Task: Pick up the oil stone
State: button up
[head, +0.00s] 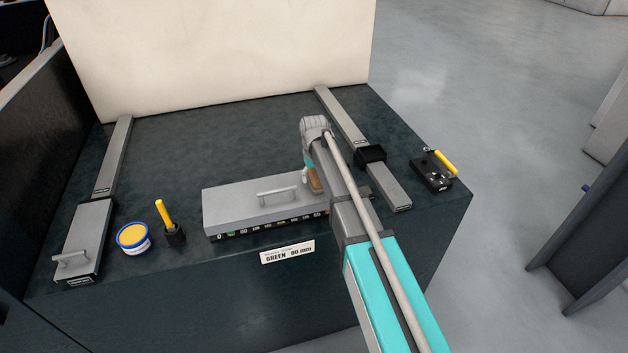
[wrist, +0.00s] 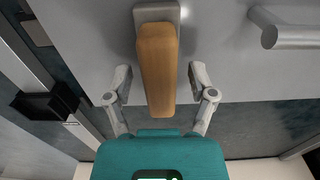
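A tan bar with a grey end (wrist: 158,65), which I take to be the oil stone, lies between my gripper's fingers in the wrist view. In the head view its tan part (head: 315,182) shows below my wrist, at the right end of the grey lidded box (head: 235,199). My gripper (wrist: 160,76) is open, with one finger on each side of the bar and a visible gap on both sides. In the head view my arm hides most of the gripper and part of the bar. I cannot tell the gripper's exact height above it.
The lid's handle (head: 277,191) stands left of my gripper. A rail (head: 340,120) with a black slider (head: 370,156) and a black box with a yellow handle (head: 432,172) are to the right. A yellow tub (head: 133,238) and yellow-handled tool (head: 163,213) stand left. The table's back middle is clear.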

grip_shut()
jog(key=shift+r, duration=0.2)
dwell(0.3)
jog(key=shift+r+p, duration=0.8)
jog(key=shift+p, duration=0.25)
jog(key=s+d+r+p, duration=0.3)
jog(key=s+r+p, duration=0.8)
jog(key=s, duration=0.2)
jog(key=shift+s, duration=0.35)
jog(key=shift+d, duration=0.1)
